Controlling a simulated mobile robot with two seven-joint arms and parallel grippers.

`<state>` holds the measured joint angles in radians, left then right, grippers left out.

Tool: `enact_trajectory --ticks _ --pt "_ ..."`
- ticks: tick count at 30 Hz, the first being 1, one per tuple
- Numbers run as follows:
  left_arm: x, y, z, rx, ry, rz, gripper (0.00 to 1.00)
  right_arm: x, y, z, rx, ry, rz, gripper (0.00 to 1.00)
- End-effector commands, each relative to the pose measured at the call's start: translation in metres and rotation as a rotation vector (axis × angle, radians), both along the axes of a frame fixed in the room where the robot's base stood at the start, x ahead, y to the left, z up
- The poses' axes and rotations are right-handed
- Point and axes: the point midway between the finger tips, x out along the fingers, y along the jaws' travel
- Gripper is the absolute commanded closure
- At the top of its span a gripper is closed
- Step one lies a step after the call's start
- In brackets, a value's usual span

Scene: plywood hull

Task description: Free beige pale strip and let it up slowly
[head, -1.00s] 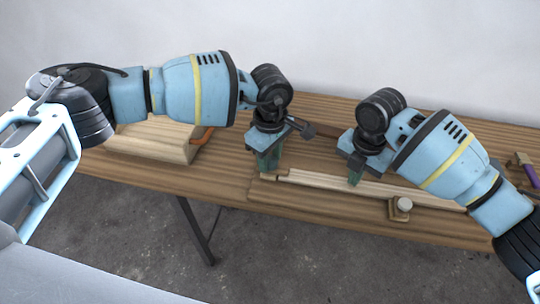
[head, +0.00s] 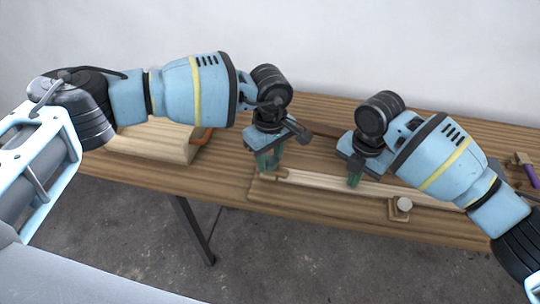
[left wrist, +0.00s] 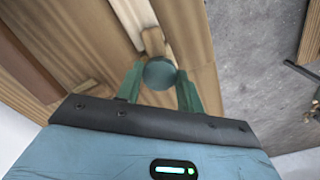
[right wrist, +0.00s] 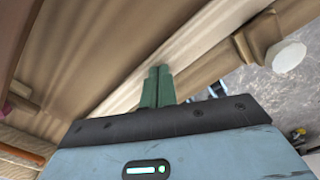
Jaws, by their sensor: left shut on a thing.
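The pale beige strip (head: 380,188) lies lengthwise along the front part of the bench. It also shows in the left wrist view (left wrist: 131,14) and the right wrist view (right wrist: 125,95). My left gripper (head: 269,161) is at the strip's left end. In the left wrist view its green fingers (left wrist: 160,88) are shut on a round grey-green knob (left wrist: 159,73), with a small wooden piece (left wrist: 153,41) beside it at the strip's end. My right gripper (head: 354,181) points down at the strip. In the right wrist view its fingers (right wrist: 158,85) are together, tips at the strip; contact is unclear.
A wooden block with a pale round knob (head: 404,204) sits at the strip's front edge, right of my right gripper. A large wooden block (head: 150,145) stands at the left. A purple-handled tool (head: 527,170) lies far right. The bench's front edge is close.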

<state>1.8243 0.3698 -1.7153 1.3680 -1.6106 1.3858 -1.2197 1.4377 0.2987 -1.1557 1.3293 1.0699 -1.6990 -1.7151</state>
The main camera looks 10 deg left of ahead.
Motion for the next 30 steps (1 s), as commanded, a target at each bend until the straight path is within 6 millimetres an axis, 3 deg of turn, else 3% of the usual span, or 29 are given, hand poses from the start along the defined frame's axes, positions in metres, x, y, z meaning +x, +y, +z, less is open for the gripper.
enact_trajectory --ticks 11,21,30 --pt "0.0001 -0.0003 0.0016 -0.001 -0.001 -0.061 0.85 -0.0006 -0.0004 -0.0025 -0.001 0.002 -0.001 1.00" --pt "0.0000 0.0000 0.0019 -0.001 -0.002 -0.291 0.85 -0.0007 -0.0005 -0.0031 -0.002 0.002 -0.001 1.00" --pt "-0.0001 -0.0001 0.0022 -0.001 -0.002 -0.312 0.85 -0.0009 -0.0005 -0.0035 -0.002 0.003 -0.001 1.00"
